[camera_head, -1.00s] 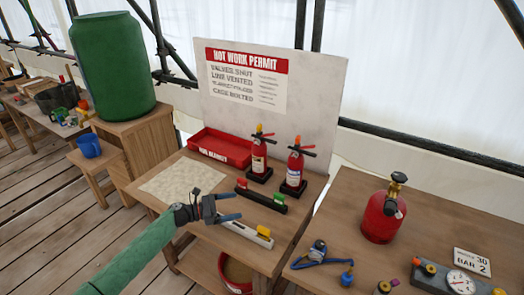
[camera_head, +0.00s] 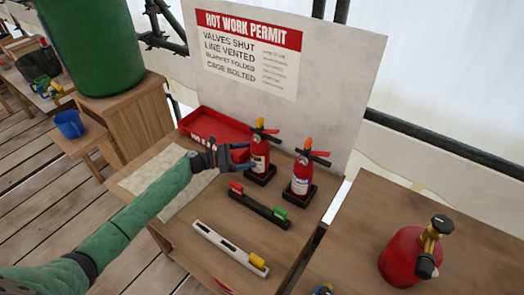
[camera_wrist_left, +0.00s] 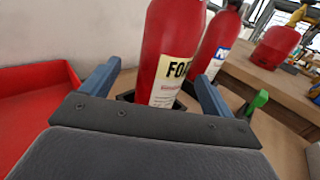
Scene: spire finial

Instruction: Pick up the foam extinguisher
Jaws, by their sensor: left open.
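The foam extinguisher (camera_head: 259,155) is red with a cream label and a yellow tag on top. It stands upright in a black base on the wooden table. In the left wrist view its body (camera_wrist_left: 172,45) shows "FOA" on the label, and its top is out of frame. My left gripper (camera_head: 246,159) is open, with its blue fingers on either side of the foam extinguisher in the wrist view; contact cannot be told. A second red extinguisher (camera_head: 302,176) with a white and blue label and an orange tag stands just to the right. My right gripper is not in view.
A red tray (camera_head: 205,125) lies behind the left arm. A black rail (camera_head: 257,207) with red and green pieces and a white rail (camera_head: 230,249) lie in front. The permit board (camera_head: 310,70) stands behind. A red gas bottle (camera_head: 401,258) is on the right table.

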